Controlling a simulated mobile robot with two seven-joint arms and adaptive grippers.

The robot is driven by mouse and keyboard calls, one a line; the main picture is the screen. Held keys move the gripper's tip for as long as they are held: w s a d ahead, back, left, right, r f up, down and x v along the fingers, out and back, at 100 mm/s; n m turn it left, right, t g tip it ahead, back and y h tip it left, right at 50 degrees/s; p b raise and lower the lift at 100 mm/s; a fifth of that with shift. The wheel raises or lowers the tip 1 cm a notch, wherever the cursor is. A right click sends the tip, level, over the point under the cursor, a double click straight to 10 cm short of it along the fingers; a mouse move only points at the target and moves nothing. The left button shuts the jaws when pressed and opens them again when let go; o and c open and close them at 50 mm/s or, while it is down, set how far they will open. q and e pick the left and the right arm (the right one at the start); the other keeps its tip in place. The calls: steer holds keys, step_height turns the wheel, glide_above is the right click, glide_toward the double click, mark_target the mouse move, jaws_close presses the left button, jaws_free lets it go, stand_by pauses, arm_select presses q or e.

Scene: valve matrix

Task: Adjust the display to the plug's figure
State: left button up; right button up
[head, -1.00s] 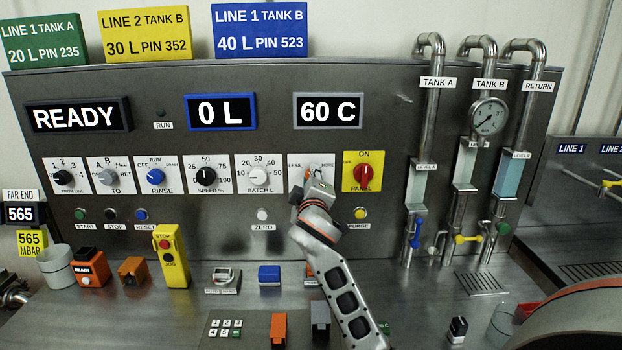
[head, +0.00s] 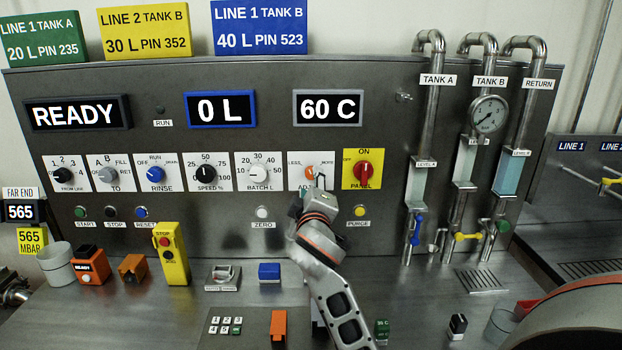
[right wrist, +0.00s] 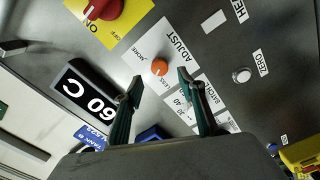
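The temperature display (head: 328,108) on the panel reads 60 C; it also shows in the right wrist view (right wrist: 88,98). Below it is the ADJUST knob (head: 310,173), orange, on a white plate marked LESS and MORE; the right wrist view shows the knob (right wrist: 159,67) uncovered. My right gripper (right wrist: 160,82) is open, its two fingers apart on either side just short of the knob, holding nothing. In the head view the right gripper (head: 318,192) is just below the knob. A small green block (head: 382,328), possibly the plug, stands beside my forearm; its figure is too small to read. My left gripper is not in view.
The red PANEL switch (head: 363,174) is close right of the knob, and the BATCH L dial (head: 259,173) is left. The PURGE button (head: 360,211) sits below. An orange block (head: 278,328) and blue block (head: 269,272) stand on the bench.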

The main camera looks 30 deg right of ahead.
steer(key=v, duration=0.6)
stand_by(0.5)
